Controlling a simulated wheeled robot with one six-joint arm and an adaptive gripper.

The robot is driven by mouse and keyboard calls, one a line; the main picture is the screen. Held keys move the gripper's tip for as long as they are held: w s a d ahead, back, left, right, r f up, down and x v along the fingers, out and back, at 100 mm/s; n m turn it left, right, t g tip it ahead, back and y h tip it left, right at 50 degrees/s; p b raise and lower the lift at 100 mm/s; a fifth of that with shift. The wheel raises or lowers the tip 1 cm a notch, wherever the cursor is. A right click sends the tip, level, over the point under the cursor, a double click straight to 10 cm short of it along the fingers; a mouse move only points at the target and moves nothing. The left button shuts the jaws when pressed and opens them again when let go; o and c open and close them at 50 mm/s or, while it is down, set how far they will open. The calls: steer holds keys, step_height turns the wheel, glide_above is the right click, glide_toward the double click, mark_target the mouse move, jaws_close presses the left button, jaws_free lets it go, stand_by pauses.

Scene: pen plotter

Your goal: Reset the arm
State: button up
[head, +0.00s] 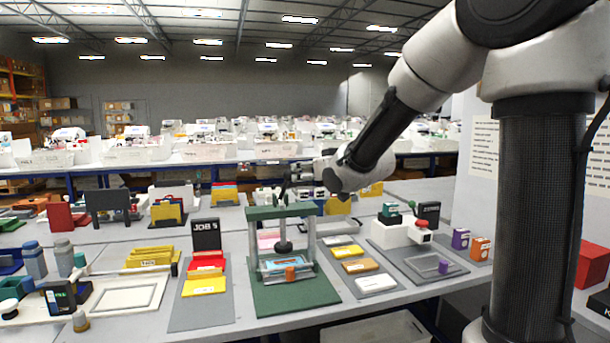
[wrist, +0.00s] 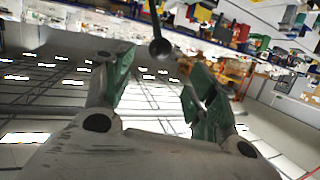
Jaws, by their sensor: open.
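My arm reaches in from the right in the head view, and my gripper (head: 298,174) is at its far end, above the green press frame (head: 281,212). In the wrist view my gripper (wrist: 158,72) is open, its two green-padded fingers spread apart. A dark lever with a ball knob (wrist: 160,47) shows in the gap between the fingers in the picture; I cannot tell whether it touches them. The press stands on a green base (head: 300,297), with a round dark stamp hanging above a small blue-framed piece (head: 287,264).
Left of the press is a grey board with red and yellow blocks and a black JOB 5 sign (head: 206,235). Right of it lie several coloured blocks and a white machine (head: 395,232). White bins line the table behind.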

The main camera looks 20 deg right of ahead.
steer(key=s+d+f+g+h, duration=0.2)
steer(key=s+d+f+g, duration=0.2)
steer(key=s+f, duration=0.25)
steer(key=s+d+f+g+h, duration=0.2)
steer(key=s+d+f+g, duration=0.2)
steer(key=s+f, duration=0.3)
steer(key=s+d+r+m+g, duration=0.1)
steer(key=s+d+r, duration=0.1)
steer(key=s, duration=1)
steer(key=s+d+r+m+g, duration=0.1)
steer(key=s+r, duration=0.2)
steer(key=s, duration=0.8)
steer(key=shift+s+d, duration=0.35)
